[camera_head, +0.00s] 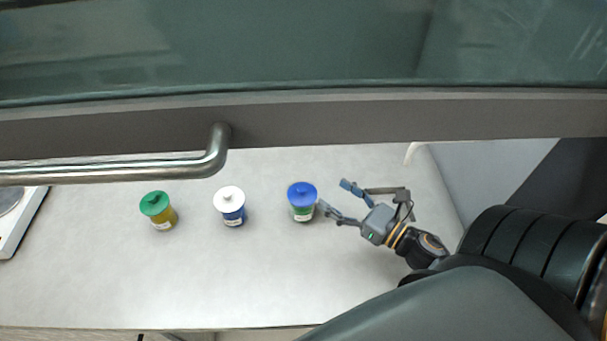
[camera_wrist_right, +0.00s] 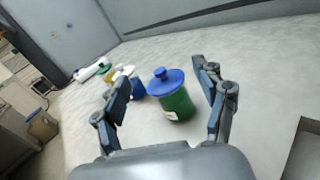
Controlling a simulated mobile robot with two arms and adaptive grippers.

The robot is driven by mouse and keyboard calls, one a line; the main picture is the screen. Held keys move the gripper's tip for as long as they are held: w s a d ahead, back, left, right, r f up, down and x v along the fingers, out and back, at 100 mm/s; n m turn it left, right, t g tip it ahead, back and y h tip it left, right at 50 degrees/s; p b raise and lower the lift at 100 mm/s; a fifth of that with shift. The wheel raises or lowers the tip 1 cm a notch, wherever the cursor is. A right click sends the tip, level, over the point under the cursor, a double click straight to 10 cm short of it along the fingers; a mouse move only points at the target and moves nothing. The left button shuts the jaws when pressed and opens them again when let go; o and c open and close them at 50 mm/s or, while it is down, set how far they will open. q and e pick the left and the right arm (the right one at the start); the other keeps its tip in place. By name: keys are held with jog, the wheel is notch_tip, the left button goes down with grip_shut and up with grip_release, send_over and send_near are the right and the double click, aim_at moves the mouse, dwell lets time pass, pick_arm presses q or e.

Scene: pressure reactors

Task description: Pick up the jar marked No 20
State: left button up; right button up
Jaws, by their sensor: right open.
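Three jars stand upright in a row on the pale worktop in the head view. One has a blue lid and green body (camera_head: 302,201), one a white lid and blue body (camera_head: 230,206), and one a green lid and yellow body (camera_head: 158,210). Their labels are too small to read, so I cannot tell which is No 20. My right gripper (camera_head: 336,197) is open and empty, just right of the blue-lidded jar. In the right wrist view that jar (camera_wrist_right: 174,96) shows ahead, between the open fingertips and apart from them. My left gripper is not in view.
A raised glass sash with a grey frame (camera_head: 400,115) and a metal handle (camera_head: 120,170) crosses above the worktop (camera_head: 270,275). A white device (camera_head: 20,222) sits at the left edge. The worktop in front of the jars is clear.

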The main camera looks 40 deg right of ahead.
aim_at(313, 207)
jog(key=f+n+b, duration=0.1)
jog(key=f+b, duration=0.1)
jog(key=f, duration=0.1)
jog(key=f+y+b, duration=0.1)
jog(key=f+b, duration=0.1)
jog(key=b, duration=0.1)
jog(key=f+n+b, duration=0.1)
jog(key=f+b, duration=0.2)
jog(key=shift+s+a+f+n+y, duration=0.2)
jog(key=shift+s+f+n+y, duration=0.1)
jog(key=shift+f, duration=0.05)
jog(key=p+x, duration=0.2)
jog(key=x, duration=0.6)
jog(key=shift+w+f+p, duration=0.2)
jog(key=shift+w+p, duration=0.15)
jog(key=shift+p, duration=0.05)
jog(key=p+x, duration=0.1)
jog(key=x, duration=0.1)
jog(key=p+x, duration=0.1)
jog(key=x, duration=0.2)
jog(key=shift+s+a+f, duration=0.1)
jog(key=shift+a, duration=0.1)
jog(key=shift+f, duration=0.15)
jog(key=c, duration=1.4)
jog(key=shift+c, duration=0.4)
